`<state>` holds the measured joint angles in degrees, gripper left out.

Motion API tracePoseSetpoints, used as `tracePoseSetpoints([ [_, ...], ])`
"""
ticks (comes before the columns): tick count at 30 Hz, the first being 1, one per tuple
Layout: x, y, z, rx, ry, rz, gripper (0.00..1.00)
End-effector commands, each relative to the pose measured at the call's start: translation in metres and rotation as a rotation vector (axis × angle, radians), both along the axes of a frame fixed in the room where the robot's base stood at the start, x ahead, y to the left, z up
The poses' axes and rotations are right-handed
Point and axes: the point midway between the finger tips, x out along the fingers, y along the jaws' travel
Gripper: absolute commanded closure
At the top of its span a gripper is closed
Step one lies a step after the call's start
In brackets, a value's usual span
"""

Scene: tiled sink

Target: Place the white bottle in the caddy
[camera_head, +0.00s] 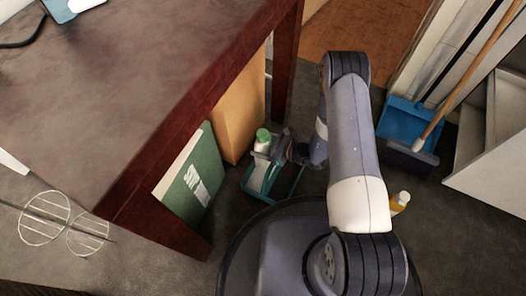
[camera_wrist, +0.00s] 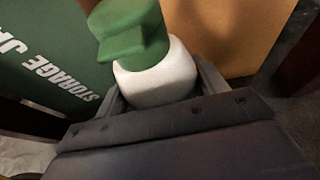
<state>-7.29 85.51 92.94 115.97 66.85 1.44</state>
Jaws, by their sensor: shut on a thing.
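The white bottle (camera_head: 258,175) with a green cap (camera_head: 263,135) is upright in the head view, beside the desk. My gripper (camera_head: 268,152) is shut on it from the right. The bottle is over or inside the teal caddy (camera_head: 290,192) on the floor; I cannot tell whether its base touches the caddy's bottom. In the wrist view the white bottle (camera_wrist: 155,82) sits between the two fingers of my gripper (camera_wrist: 160,90), its green top leaning over to the left. The caddy does not show in the wrist view. My arm hides part of the caddy's right side.
A green storage box (camera_head: 190,180) and an orange-brown panel (camera_head: 240,115) stand under the dark desk (camera_head: 150,70), close to the left of the bottle. A blue dustpan (camera_head: 402,118) and a broom (camera_head: 470,75) are at right.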

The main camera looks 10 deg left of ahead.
Motion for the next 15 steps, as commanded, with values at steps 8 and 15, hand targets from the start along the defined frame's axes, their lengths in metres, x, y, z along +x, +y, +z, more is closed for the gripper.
tracePoseSetpoints([
  [8, 0.0, 0.0, -0.032, 0.001, 0.0, 0.0, 0.87],
  [15, 0.0, 0.0, -0.031, 0.001, 0.0, 0.0, 0.87],
])
